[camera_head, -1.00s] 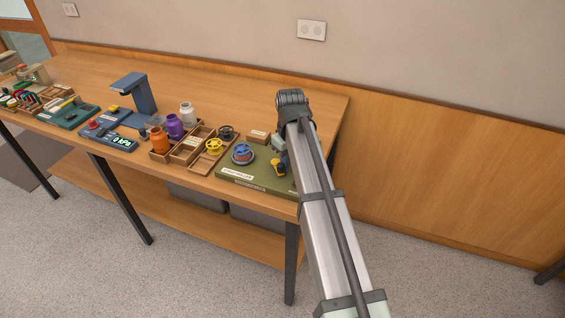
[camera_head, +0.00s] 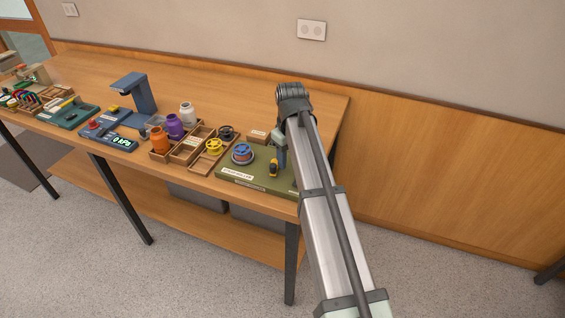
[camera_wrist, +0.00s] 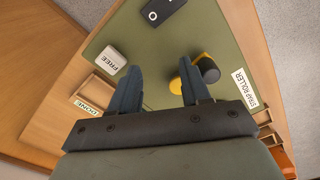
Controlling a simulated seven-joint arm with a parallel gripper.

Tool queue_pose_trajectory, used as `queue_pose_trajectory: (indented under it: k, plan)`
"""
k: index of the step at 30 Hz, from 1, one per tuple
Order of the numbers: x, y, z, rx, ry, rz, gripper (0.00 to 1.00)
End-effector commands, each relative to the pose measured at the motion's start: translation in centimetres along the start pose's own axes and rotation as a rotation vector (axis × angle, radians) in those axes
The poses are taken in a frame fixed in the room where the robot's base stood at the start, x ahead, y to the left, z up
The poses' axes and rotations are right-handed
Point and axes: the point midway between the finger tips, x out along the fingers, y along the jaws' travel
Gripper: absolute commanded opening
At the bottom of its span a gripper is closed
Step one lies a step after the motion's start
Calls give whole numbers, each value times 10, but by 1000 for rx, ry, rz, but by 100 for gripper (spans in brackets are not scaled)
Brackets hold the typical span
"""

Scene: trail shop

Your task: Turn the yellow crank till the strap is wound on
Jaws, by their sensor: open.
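The yellow crank (camera_head: 273,168) with a dark knob stands on the green strap roller board (camera_head: 228,177), near its right end. In the wrist view, the crank (camera_wrist: 202,71) is beside and partly behind my right finger. My gripper (camera_wrist: 157,80) is open over the board, with nothing between its fingers. I cannot tell whether the right finger touches the crank. In the head view, a blue reel with orange-red around it (camera_head: 242,154) sits on the board left of the crank. My arm partly covers the board's right end.
The wrist view shows a white block marked FREE (camera_wrist: 111,62), a wooden tray marked DONE (camera_wrist: 95,90) and a dark piece marked O (camera_wrist: 163,10). Left of the board, a wooden tray holds a yellow spool (camera_head: 214,147). Bottles, including an orange one (camera_head: 160,139), stand beyond.

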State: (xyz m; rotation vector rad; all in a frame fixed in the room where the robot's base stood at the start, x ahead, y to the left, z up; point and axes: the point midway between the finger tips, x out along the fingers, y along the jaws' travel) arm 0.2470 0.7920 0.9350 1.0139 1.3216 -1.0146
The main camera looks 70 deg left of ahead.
Motion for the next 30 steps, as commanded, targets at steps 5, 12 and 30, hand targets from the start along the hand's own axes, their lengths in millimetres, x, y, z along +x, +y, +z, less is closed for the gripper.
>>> queue_pose_trajectory:
  k: [5, 12, 30]
  plan:
    - [-9, 0, 0, 0, 1, 0, 47]
    - [-21, 0, 0, 0, 1, 1, 47]
    - [-49, 0, 0, 0, 1, 0, 47]
